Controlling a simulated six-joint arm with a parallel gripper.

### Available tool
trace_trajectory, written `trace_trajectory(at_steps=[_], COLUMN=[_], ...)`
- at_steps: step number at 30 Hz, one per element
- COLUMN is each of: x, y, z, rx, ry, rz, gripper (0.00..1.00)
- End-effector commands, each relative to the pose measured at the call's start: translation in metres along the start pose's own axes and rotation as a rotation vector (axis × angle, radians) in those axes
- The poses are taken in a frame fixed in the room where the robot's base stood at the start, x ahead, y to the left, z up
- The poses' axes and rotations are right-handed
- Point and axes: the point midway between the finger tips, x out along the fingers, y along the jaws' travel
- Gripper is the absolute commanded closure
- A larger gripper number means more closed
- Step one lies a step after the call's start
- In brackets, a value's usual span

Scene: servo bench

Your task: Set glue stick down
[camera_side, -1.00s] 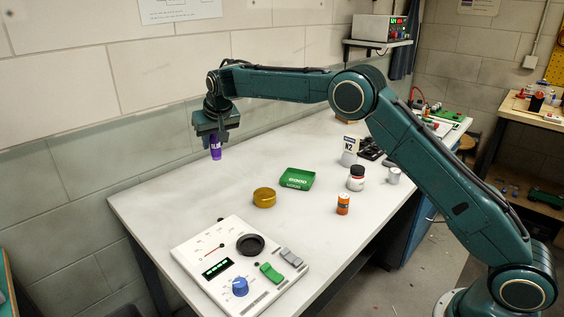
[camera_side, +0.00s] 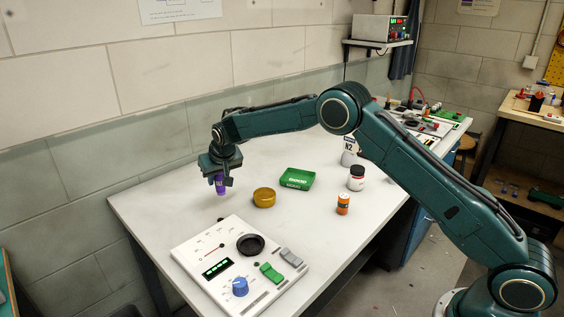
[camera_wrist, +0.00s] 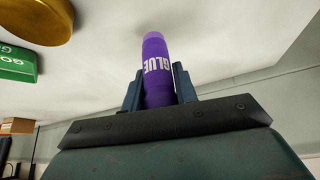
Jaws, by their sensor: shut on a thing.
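The purple glue stick (camera_side: 220,185) is upright in my gripper (camera_side: 221,178), over the left part of the white bench top in the side view. In the wrist view the glue stick (camera_wrist: 157,68) shows its white "GLUE" lettering. The two fingers of my gripper (camera_wrist: 159,84) press on its sides. Its lower end is at or just above the bench; I cannot tell whether it touches. The fingers hide part of its body.
A white control panel (camera_side: 240,262) lies in front. An orange can (camera_side: 343,204) and a white jar (camera_side: 356,178) stand further right. The bench (camera_side: 165,205) is clear around the glue stick.

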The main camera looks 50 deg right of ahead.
Motion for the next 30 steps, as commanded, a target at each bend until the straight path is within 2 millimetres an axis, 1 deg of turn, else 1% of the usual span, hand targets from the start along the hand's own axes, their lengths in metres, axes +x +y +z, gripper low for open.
trace_trajectory(at_steps=[6,10,25,26,27,29,30], x=[0.021,0.032,0.037,0.037,0.037,0.037,0.037], y=[0.0,0.0,0.0,0.0,0.0,0.0,0.0], z=[0.013,0.019,0.022,0.022,0.022,0.022,0.022], rx=[-0.001,0.0,0.0,0.0,0.0,0.0,0.0], ry=[-0.004,-0.002,-0.002,-0.002,-0.002,-0.002,-0.002], rz=[0.001,0.0,0.0,0.0,0.0,0.0,0.0], gripper=[0.93,0.93,0.93,0.69,0.61,0.5,0.49])
